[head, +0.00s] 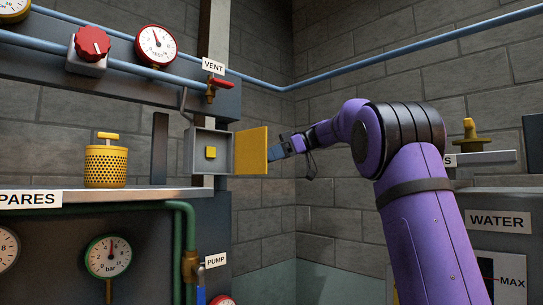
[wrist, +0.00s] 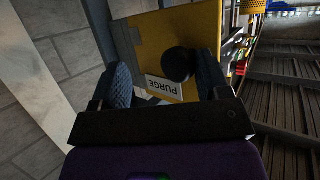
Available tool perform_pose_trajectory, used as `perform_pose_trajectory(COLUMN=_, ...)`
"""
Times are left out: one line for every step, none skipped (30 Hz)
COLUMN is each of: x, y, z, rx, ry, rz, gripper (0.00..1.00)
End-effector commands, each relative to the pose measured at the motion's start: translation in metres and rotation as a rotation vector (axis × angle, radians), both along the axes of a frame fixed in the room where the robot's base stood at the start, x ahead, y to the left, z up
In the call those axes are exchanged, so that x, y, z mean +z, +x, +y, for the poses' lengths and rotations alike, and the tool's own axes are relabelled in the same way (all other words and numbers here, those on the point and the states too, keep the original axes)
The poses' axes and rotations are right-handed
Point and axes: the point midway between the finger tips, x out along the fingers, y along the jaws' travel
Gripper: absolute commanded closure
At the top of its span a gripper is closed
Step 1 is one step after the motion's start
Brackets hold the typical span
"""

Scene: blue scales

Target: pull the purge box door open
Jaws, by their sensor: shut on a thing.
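The purge box (head: 196,152) is a small grey box on the wall column, with a yellow square inside. Its yellow door (head: 251,151) stands open, swung out to the right, so the inside shows. In the wrist view the door (wrist: 205,30) carries a PURGE label (wrist: 164,87) and a round black knob (wrist: 178,64). My gripper (head: 274,150) is at the door's outer face, on its right in the head view. In the wrist view my gripper (wrist: 166,80) has its fingers on either side of the knob, shut on it. The head view hides the knob.
A red-handled vent valve (head: 219,83) hangs above the box. A yellow perforated canister (head: 106,165) stands on the shelf (head: 130,195) to the left. A green pipe (head: 188,240) runs below. Open space lies right of the door, before the brick wall.

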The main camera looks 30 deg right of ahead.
Motion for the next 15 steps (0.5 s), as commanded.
perform_pose_trajectory(x=-0.004, y=0.002, z=-0.004, rx=-0.003, ry=0.0, rz=0.008, gripper=0.4)
perform_pose_trajectory(x=-0.003, y=0.001, z=-0.007, rx=-0.004, ry=0.0, rz=0.008, gripper=0.4)
perform_pose_trajectory(x=-0.001, y=0.0, z=-0.012, rx=-0.005, ry=0.0, rz=0.007, gripper=0.4)
perform_pose_trajectory(x=0.001, y=-0.002, z=-0.016, rx=-0.005, ry=0.0, rz=0.006, gripper=0.4)
perform_pose_trajectory(x=0.004, y=-0.004, z=-0.02, rx=-0.005, ry=0.001, rz=0.006, gripper=0.4)
perform_pose_trajectory(x=0.007, y=-0.008, z=-0.027, rx=-0.006, ry=0.0, rz=0.003, gripper=0.4)
perform_pose_trajectory(x=0.01, y=-0.01, z=-0.032, rx=-0.005, ry=0.0, rz=0.002, gripper=0.4)
perform_pose_trajectory(x=0.013, y=-0.012, z=-0.037, rx=-0.005, ry=0.001, rz=0.002, gripper=0.4)
perform_pose_trajectory(x=0.017, y=-0.015, z=-0.044, rx=-0.006, ry=0.0, rz=0.001, gripper=0.4)
perform_pose_trajectory(x=0.019, y=-0.018, z=-0.048, rx=-0.005, ry=0.0, rz=0.001, gripper=0.4)
perform_pose_trajectory(x=0.022, y=-0.02, z=-0.054, rx=-0.004, ry=0.0, rz=0.0, gripper=0.4)
perform_pose_trajectory(x=0.025, y=-0.023, z=-0.059, rx=-0.004, ry=0.001, rz=-0.001, gripper=0.4)
perform_pose_trajectory(x=0.027, y=-0.025, z=-0.064, rx=-0.003, ry=0.001, rz=-0.001, gripper=0.4)
perform_pose_trajectory(x=0.03, y=-0.027, z=-0.068, rx=-0.003, ry=0.001, rz=-0.003, gripper=0.4)
perform_pose_trajectory(x=0.032, y=-0.029, z=-0.073, rx=-0.002, ry=0.001, rz=-0.003, gripper=0.4)
